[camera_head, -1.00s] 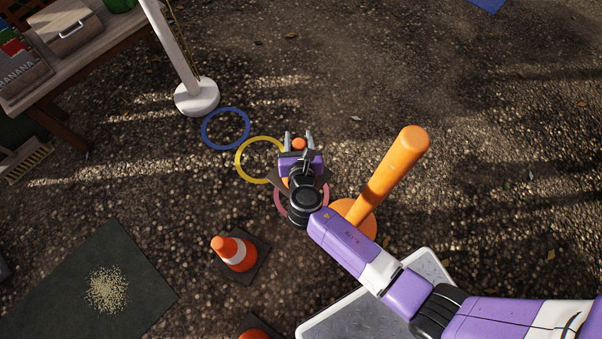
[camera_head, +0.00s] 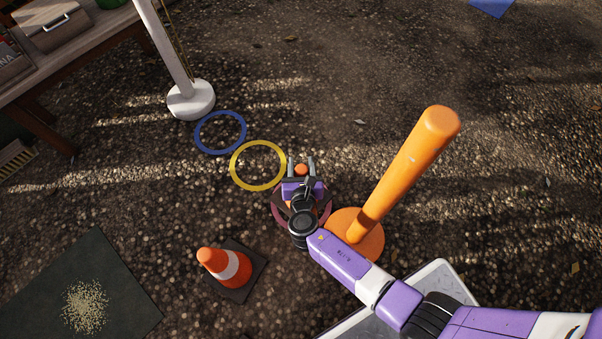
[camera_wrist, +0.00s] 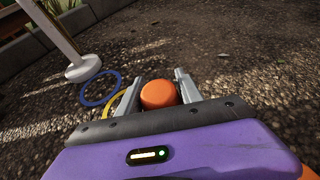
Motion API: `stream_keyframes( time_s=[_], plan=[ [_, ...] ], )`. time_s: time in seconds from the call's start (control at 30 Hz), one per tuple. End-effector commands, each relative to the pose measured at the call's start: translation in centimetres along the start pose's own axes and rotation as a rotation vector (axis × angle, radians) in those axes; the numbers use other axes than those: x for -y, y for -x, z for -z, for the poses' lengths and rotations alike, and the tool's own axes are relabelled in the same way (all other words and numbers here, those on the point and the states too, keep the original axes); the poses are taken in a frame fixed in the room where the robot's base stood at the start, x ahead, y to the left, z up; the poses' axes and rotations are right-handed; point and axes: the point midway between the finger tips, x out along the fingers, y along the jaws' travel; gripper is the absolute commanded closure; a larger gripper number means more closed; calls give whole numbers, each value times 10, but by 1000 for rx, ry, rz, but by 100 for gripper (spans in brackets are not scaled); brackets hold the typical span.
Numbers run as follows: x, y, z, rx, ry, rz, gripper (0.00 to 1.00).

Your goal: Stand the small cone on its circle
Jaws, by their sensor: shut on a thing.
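My gripper (camera_head: 301,169) is shut on an orange cone (camera_head: 301,170), gripped near its top. The cone's rounded orange tip shows between the two fingers in the wrist view (camera_wrist: 158,94). Its lower part is mostly hidden by my gripper and wrist. A pink-red circle (camera_head: 277,217) lies under my gripper and wrist, largely covered. A yellow circle (camera_head: 236,177) and a blue circle (camera_head: 199,142) lie empty on the ground to the upper left. I cannot tell whether the held cone's base touches the ground.
An orange-and-white cone (camera_head: 213,261) stands on a dark square base at lower left. A tall orange post (camera_head: 395,185) on a round base stands close right of my gripper. A white post (camera_head: 190,101) and wooden table (camera_head: 72,58) are at upper left. Open gravel lies beyond.

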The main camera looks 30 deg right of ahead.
Motion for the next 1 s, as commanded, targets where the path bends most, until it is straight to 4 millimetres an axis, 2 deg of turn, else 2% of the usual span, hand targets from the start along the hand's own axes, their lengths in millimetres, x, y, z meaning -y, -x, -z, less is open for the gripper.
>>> stream_keyframes(
  time_s=[0.13, 0.4, 0.83, 0.87, 0.93, 0.97, 1.0],
  plan=[
    [-1, -4, 7, 1, 0, -1, 100],
    [-1, -16, 40, 0, 0, -2, 100],
    [-1, -18, 43, 1, -1, -1, 100],
    [0, -18, 43, -1, 0, -1, 53],
    [0, -17, 43, -1, 0, -1, 40],
    [0, -17, 43, -1, 0, 0, 36],
    [0, -17, 43, -1, 0, -1, 36]
  ],
)
